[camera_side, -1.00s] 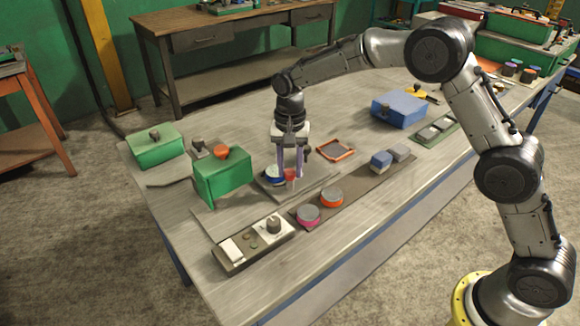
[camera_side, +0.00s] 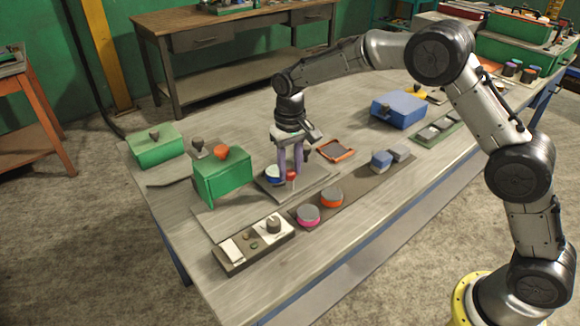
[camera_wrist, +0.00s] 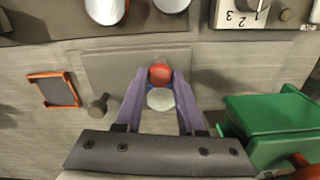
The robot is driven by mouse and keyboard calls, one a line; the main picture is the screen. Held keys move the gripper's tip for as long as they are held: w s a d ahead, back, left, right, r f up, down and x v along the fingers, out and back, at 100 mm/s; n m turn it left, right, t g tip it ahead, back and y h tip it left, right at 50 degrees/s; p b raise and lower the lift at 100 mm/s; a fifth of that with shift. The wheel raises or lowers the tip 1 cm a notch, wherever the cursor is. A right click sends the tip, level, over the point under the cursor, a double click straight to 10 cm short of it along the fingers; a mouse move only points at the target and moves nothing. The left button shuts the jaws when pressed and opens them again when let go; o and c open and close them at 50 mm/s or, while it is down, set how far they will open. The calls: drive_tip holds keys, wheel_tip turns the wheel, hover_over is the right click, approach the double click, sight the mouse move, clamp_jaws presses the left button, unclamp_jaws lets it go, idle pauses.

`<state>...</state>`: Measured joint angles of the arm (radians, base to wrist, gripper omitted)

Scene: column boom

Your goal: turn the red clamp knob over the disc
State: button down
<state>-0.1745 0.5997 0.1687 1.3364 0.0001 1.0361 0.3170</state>
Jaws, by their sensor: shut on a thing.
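The red clamp knob (camera_side: 291,176) stands on the grey plate (camera_side: 322,187) on the workbench. It also shows in the wrist view (camera_wrist: 160,75), between my fingertips. My gripper (camera_side: 290,176) points down with its purple fingers on either side of the knob. In the wrist view the gripper (camera_wrist: 160,78) is shut on the red knob. The disc (camera_wrist: 160,99), pale on top with a blue edge, lies right beside the knob. In the side view the disc (camera_side: 273,174) is partly hidden by a finger.
A green box (camera_side: 222,176) stands close to the left of the plate. A dial panel (camera_side: 254,245) and two round pieces, pink-edged (camera_side: 308,215) and orange-edged (camera_side: 331,197), lie in front. An orange-framed tray (camera_side: 336,150) and a dark knob (camera_wrist: 98,106) are near the plate.

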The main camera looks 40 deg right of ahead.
sight(290, 171)
drive_tip(key=n, duration=0.5)
drive_tip(key=shift+n, duration=0.3)
drive_tip(key=n, duration=0.4)
drive_tip(key=shift+n, duration=0.4)
drive_tip(key=c, duration=0.5)
unclamp_jaws()
drive_tip(key=shift+r, duration=0.1)
wheel_tip(290, 171, up, 14)
